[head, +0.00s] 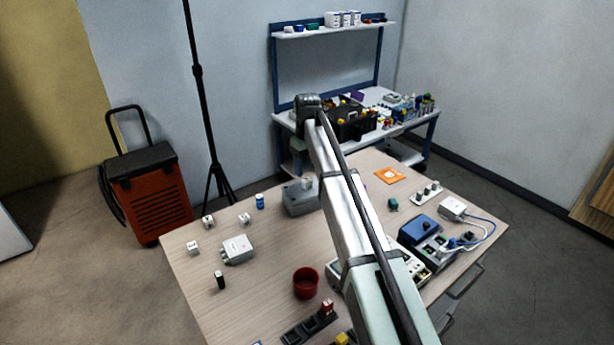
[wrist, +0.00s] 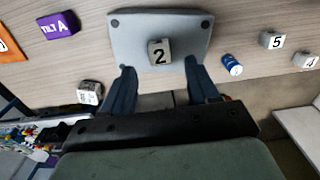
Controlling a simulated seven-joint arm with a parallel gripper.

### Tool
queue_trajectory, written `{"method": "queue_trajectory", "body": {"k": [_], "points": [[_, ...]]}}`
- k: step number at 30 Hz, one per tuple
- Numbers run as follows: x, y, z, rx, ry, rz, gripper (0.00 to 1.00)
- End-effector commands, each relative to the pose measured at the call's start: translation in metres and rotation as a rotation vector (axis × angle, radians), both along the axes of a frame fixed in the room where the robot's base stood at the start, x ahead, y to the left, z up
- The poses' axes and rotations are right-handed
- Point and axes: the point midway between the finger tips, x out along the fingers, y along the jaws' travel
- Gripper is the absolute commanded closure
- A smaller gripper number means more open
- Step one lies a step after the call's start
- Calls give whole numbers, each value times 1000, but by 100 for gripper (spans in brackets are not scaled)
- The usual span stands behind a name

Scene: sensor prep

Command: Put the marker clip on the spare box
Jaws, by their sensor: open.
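No label in view reads marker clip or spare box, so I cannot tell which things these are. A small pale block marked 2 (wrist: 160,52) sits on a flat grey box (wrist: 126,45); the grey box (head: 297,204) and block (head: 307,184) also show in the head view. My gripper (wrist: 161,88) is open and empty, its two fingers apart, with the block beyond and between them in the picture. A white device box (head: 237,250), a purple box lettered TILT A (wrist: 58,25) and a dark upright cylinder (head: 220,281) are also on the table.
Numbered blocks 5 (wrist: 272,40) and 4 (wrist: 305,60) and a blue bottle (wrist: 232,65) stand near the grey box. Another pale block (wrist: 90,92) is left of my fingers. A red cup (head: 306,283) and wired devices (head: 425,231) lie nearer. My arm hides part of the table.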

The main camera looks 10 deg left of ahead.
Motion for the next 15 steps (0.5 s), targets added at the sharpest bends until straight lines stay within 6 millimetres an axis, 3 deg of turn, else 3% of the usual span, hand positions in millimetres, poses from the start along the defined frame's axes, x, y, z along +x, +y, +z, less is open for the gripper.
{"method": "queue_trajectory", "body": {"k": [6,15], "points": [[1,0,39,1,-1,0,41],[0,0,63,-1,1,0,41]]}}
